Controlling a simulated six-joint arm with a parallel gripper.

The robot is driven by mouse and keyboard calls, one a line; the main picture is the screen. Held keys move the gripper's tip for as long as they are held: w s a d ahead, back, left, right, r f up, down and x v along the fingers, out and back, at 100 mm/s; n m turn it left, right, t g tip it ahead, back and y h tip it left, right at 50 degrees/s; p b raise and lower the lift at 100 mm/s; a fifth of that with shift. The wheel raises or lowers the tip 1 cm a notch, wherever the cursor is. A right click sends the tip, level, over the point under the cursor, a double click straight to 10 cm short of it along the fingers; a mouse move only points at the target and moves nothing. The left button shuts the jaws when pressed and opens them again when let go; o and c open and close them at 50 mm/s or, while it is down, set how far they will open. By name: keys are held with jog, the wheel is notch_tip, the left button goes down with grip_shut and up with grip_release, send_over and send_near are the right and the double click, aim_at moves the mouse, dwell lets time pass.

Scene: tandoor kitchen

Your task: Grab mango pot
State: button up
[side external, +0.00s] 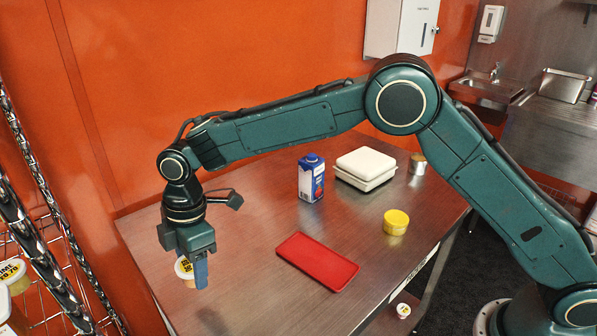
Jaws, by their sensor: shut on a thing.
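My gripper (194,270) is shut on a small round pot (183,269) with a white and yellow top bearing dark lettering. The lettering is too small to read, so I cannot confirm that it is the mango pot. My gripper points down near the left end of the steel table (240,228), and the pot is tilted, its top facing left and toward the camera. The fingers hide part of the pot. I cannot tell whether it clears the table.
A red tray (317,262) lies mid-table. A small pot (403,310) sits low by the table's front edge. Wire racks stand left.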

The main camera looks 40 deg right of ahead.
notch_tip(320, 180, up, 14)
jog(key=shift+f, duration=0.2)
jog(key=shift+d, duration=0.15)
dwell(0.7)
